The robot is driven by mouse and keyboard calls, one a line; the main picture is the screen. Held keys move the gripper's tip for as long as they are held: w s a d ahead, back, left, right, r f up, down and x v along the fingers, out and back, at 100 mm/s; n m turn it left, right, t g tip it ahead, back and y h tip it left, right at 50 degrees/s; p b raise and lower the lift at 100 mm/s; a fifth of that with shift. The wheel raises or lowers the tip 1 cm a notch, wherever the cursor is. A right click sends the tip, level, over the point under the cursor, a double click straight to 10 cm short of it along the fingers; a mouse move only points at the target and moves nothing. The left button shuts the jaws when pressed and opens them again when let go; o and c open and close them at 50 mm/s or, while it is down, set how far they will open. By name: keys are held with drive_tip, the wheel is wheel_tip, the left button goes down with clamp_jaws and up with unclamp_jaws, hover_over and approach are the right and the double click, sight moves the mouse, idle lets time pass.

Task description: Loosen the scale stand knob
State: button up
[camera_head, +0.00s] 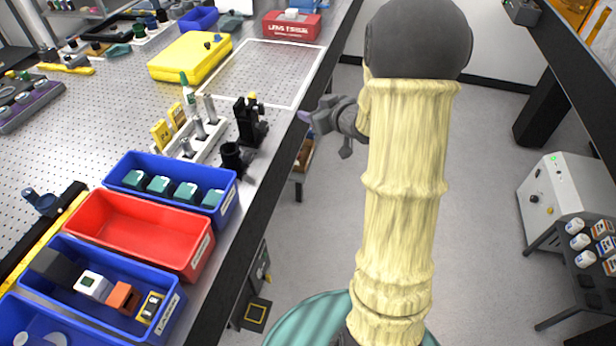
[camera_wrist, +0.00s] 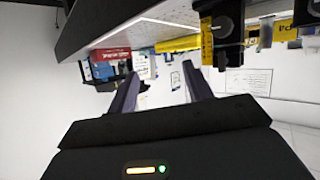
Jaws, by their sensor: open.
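I cannot tell for certain that this is the scale stand. A black block-like fitting (camera_wrist: 224,32) with a round feature on its face shows at the upper right of the wrist view; it may be the same stand. My gripper (camera_head: 322,132) is beyond the table edge, to the right of the stand and apart from it. In the wrist view its two fingers (camera_wrist: 161,88) are spread with nothing between them.
A white rack (camera_head: 200,142), a black cup-like holder (camera_head: 232,158) and a yellow case (camera_head: 190,56) stand on the perforated table. A red box (camera_head: 291,25) is at the back. Blue bins (camera_head: 225,205) and a red bin (camera_head: 198,262) line the near edge.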

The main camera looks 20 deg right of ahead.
drive_tip(key=s+a+r+m+g+h+p, duration=0.1)
drive_tip(key=s+a+g+p, duration=0.3)
drive_tip(key=s, duration=0.8)
drive_tip(key=s+a+r+m+g+h+p, duration=0.1)
drive_tip(key=s+a+g+p, duration=0.3)
drive_tip(key=s, duration=0.8)
drive_tip(key=a+m+g+h, duration=0.1)
drive_tip(key=a+g, duration=0.1)
drive_tip(key=a, duration=0.1)
drive_tip(key=shift+s+r+m, duration=0.15)
drive_tip(key=shift+r+m, duration=0.2)
drive_tip(key=shift+m, duration=0.05)
